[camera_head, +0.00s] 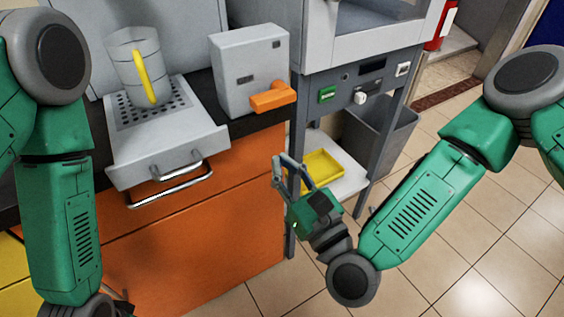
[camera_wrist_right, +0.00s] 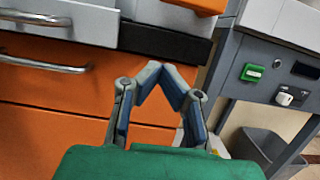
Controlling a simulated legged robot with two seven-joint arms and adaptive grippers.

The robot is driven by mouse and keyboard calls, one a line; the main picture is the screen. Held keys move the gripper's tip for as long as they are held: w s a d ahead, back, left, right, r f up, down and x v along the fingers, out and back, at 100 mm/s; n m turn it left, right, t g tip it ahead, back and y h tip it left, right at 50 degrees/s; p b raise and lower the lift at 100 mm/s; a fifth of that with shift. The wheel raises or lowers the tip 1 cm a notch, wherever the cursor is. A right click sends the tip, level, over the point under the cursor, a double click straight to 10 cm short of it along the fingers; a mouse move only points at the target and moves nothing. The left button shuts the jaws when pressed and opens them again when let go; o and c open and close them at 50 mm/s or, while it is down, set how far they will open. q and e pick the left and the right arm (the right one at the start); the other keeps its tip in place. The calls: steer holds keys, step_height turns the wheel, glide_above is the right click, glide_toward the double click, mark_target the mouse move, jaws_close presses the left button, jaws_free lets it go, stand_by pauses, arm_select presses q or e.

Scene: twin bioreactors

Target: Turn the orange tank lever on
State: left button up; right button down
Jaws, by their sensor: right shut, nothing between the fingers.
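The orange lever (camera_head: 272,96) sticks out from the front of a grey box (camera_head: 247,65) on the dark counter. An orange part at the top edge of the right wrist view (camera_wrist_right: 200,4) looks like the same lever. My right gripper (camera_head: 281,158) is shut and empty, below the lever and in front of the orange cabinet. Its fingertips meet in the right wrist view (camera_wrist_right: 165,70). It does not touch the lever. My left arm comes in at the left, but its gripper is cut off at the bottom edge.
A clear jug (camera_head: 133,68) with a yellow handle stands on a perforated tray (camera_head: 190,127) left of the box. Metal handles (camera_head: 170,190) stick out below it. A grey machine frame (camera_head: 322,115) with a green switch (camera_head: 327,95) stands right. A yellow tray (camera_head: 322,168) lies on its lower shelf.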

mark_target(269, 94)
steer(key=x, duration=0.5)
steer(key=shift+w+d+r+b, duration=0.1)
steer(key=shift+w+d+b, duration=0.05)
steer(key=shift+w+b, duration=0.25)
steer(key=r, duration=0.2)
steer(key=a+r, duration=0.1)
steer(key=shift+w+r, duration=0.15)
steer(key=shift+w, duration=0.15)
steer(key=shift+a+r, duration=0.1)
steer(key=shift+r, duration=0.35)
steer(key=shift+d, duration=0.2)
steer(key=shift+d, duration=0.1)
